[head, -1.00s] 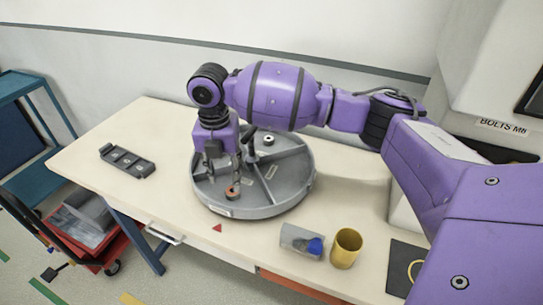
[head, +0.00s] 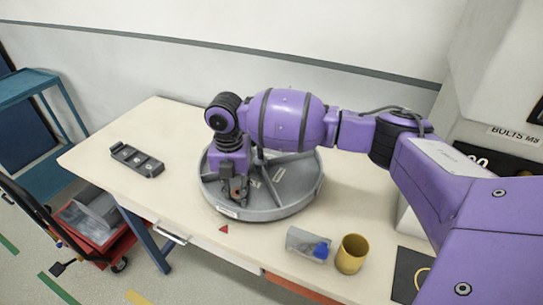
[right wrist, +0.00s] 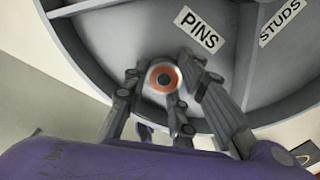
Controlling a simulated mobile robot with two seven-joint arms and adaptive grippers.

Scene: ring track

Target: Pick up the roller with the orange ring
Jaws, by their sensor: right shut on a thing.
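In the head view my right gripper (head: 238,192) points down into the front left part of the tray and hides most of the roller. I cannot tell whether the roller still touches the tray floor. My left gripper is not in view.
Dividers split the tray, and my right arm covers its back. A dark holder (head: 137,160) lies at left on the table (head: 180,125). A grey bin with a blue thing (head: 308,244) and a yellow cup (head: 352,254) stand at front right. A red cart (head: 95,220) stands at left.

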